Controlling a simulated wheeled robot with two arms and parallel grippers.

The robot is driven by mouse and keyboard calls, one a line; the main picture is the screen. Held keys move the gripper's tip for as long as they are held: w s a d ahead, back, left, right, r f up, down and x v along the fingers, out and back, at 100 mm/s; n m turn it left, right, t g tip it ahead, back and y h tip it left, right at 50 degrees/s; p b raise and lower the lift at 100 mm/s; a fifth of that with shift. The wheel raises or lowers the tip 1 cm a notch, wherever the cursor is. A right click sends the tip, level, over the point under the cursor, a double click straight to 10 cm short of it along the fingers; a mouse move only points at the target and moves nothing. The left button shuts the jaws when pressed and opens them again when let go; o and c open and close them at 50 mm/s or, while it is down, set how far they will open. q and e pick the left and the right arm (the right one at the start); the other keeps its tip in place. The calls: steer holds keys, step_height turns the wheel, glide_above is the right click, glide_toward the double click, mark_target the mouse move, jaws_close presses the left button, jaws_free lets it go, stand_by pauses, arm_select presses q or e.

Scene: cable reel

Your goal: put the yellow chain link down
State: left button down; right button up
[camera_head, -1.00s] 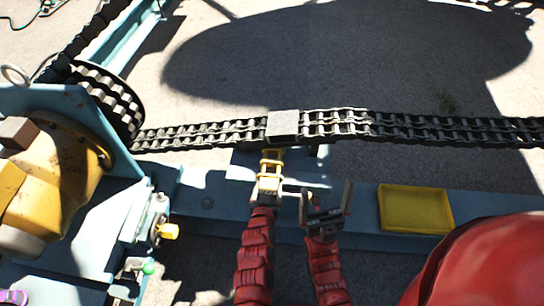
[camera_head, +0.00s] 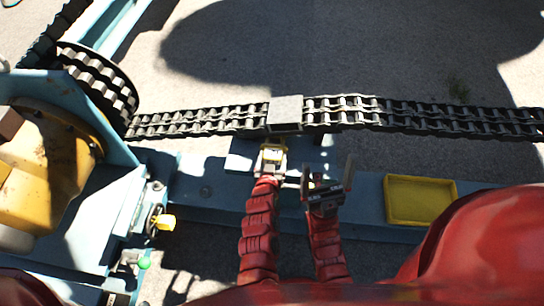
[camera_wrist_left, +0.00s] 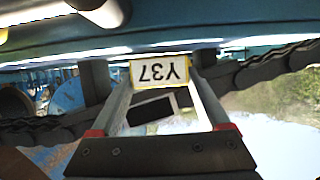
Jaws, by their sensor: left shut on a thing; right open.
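The yellow chain link (camera_head: 272,153) is in my left gripper (camera_head: 271,161), just in front of the grey block on the chain. My left gripper is shut on the link; whether the link touches anything below is hard to tell. My right gripper (camera_head: 327,187) is open and empty, just right of the left one, above the blue beam.
A dark double roller chain (camera_head: 430,119) runs across behind the grippers, with a grey block (camera_head: 286,111) on it. A yellow tray (camera_head: 420,222) lies on the blue beam (camera_head: 225,200) at right. A toothed wheel (camera_head: 98,80) and yellow machine housing (camera_head: 50,170) stand at left.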

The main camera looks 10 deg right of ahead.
arm_select(q)
steer(key=shift+w+f, duration=0.1)
steer(key=shift+f, duration=0.15)
jaws_free()
